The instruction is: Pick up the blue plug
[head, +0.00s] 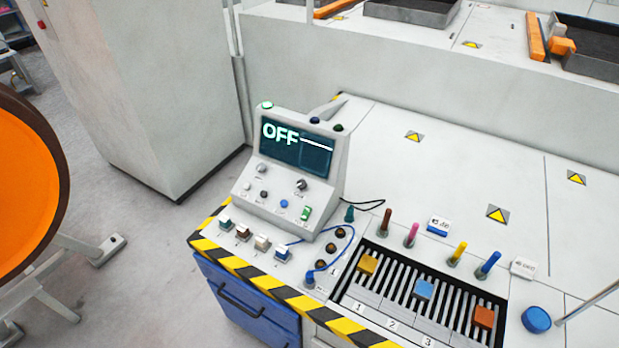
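A small dark blue plug (310,279) stands upright at the front of the white console top, just left of the slotted panel. A thin blue cable (352,240) loops from near it up and back toward the control box. Whether it sits in a socket is too small to tell. Other blue pieces are a slanted blue-topped peg (488,265) behind the slotted panel and a short round blue knob (536,320) at the right. Neither of my grippers shows in the head view.
A control box (290,170) with a screen reading OFF stands behind the plug. Small switches (262,242) line the front left. The slotted panel (405,300) holds yellow, blue and orange blocks. Dark round sockets (331,247) lie near the cable. The white top behind is mostly clear.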

